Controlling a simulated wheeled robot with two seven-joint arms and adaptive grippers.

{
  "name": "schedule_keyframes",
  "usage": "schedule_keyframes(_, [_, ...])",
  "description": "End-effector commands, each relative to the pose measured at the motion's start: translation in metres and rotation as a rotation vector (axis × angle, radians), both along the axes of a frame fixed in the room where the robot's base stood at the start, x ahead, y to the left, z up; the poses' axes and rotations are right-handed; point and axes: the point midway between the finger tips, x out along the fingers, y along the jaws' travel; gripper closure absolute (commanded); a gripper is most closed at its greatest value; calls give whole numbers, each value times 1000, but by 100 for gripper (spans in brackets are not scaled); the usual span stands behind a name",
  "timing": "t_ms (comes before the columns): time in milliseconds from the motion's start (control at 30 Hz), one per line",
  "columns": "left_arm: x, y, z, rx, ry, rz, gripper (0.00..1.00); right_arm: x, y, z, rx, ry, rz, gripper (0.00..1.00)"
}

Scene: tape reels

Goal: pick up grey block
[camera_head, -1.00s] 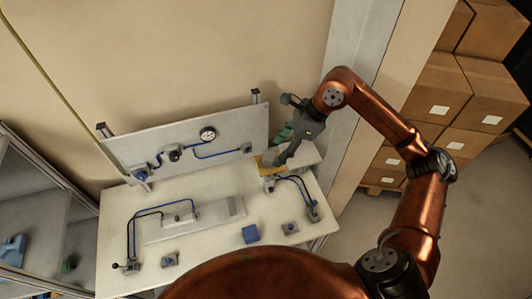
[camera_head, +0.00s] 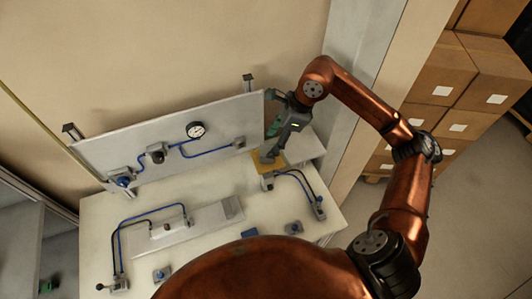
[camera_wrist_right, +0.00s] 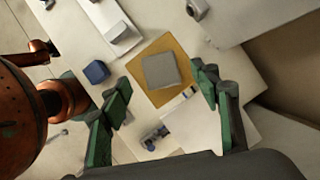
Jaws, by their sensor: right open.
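The grey block (camera_wrist_right: 161,70) lies on a tan square pad (camera_wrist_right: 178,44) in the right wrist view, with its flat top facing the camera. My right gripper (camera_wrist_right: 162,86) is open, with its green-lined fingers on either side of the block in that picture and apart from it. In the head view my right gripper (camera_head: 269,157) points down over the tan pad (camera_head: 278,163) at the table's back right. The block cannot be made out clearly there, behind the fingertips. My left gripper is in neither view.
The white table (camera_head: 205,248) holds a blue block (camera_wrist_right: 96,71) and small fittings with cables. An upright panel (camera_head: 110,154) with a gauge (camera_head: 195,130) stands along the back, just left of my right gripper. Boxes (camera_head: 442,82) are stacked at the right.

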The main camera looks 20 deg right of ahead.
Motion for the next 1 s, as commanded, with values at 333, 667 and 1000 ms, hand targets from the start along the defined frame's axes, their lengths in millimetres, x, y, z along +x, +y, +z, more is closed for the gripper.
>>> schedule_keyframes(333, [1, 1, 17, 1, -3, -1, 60, 6, 13, -42, 2, 2, 2, 44])
schedule_keyframes(667, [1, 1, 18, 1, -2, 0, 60, 9, 17, -54, 0, 0, 3, 44])
schedule_keyframes(1000, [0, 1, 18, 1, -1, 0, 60, 9, 17, -53, 0, 0, 3, 65])
